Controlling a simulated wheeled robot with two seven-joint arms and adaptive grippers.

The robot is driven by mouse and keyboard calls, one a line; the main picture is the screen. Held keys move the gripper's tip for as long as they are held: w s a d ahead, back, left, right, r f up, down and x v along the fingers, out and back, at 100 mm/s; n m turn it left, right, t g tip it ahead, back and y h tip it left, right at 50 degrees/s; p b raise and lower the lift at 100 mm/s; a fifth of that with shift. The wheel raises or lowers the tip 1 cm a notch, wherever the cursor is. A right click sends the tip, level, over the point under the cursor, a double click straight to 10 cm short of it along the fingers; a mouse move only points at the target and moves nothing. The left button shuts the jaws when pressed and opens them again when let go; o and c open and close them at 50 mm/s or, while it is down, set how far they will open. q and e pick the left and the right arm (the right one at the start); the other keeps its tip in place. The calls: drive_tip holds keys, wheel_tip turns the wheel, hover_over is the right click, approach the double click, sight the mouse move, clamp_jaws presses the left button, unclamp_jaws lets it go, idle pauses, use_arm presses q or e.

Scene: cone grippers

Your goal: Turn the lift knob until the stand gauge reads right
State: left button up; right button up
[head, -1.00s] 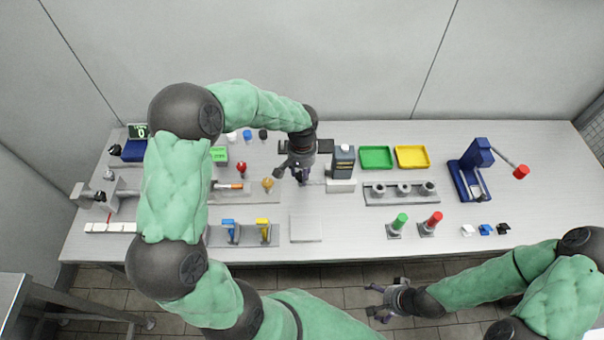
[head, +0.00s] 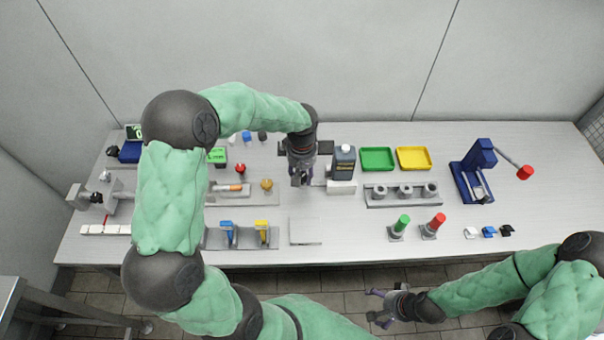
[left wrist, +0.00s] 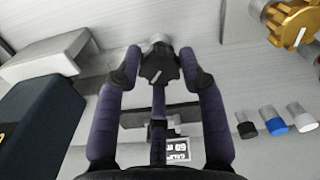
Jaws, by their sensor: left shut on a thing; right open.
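The lift knob (left wrist: 158,68) is a black lobed knob with a white mark, on a grey shaft. My left gripper (left wrist: 162,62) is shut on it, one purple finger on each side. In the head view my left gripper (head: 301,178) points down at the middle of the bench and hides the knob. The stand gauge (left wrist: 178,150) is a small display with light digits, inverted and partly covered by my gripper; I cannot read it surely. The stand's dark plate (head: 325,147) shows behind the gripper. My right gripper (head: 382,312) is open and empty, in front of the bench.
Green (head: 377,159) and yellow (head: 413,158) trays lie farther right. A flat grey plate (head: 306,231) lies in front.

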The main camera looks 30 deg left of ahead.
sight(302, 176)
use_arm(q)
drive_tip(key=shift+w+r, duration=0.1)
drive_tip(key=o, duration=1.1)
drive_tip(key=shift+a, duration=0.1)
drive_tip(key=shift+o, duration=0.2)
wheel_tip(302, 176, up, 12)
idle(0.3)
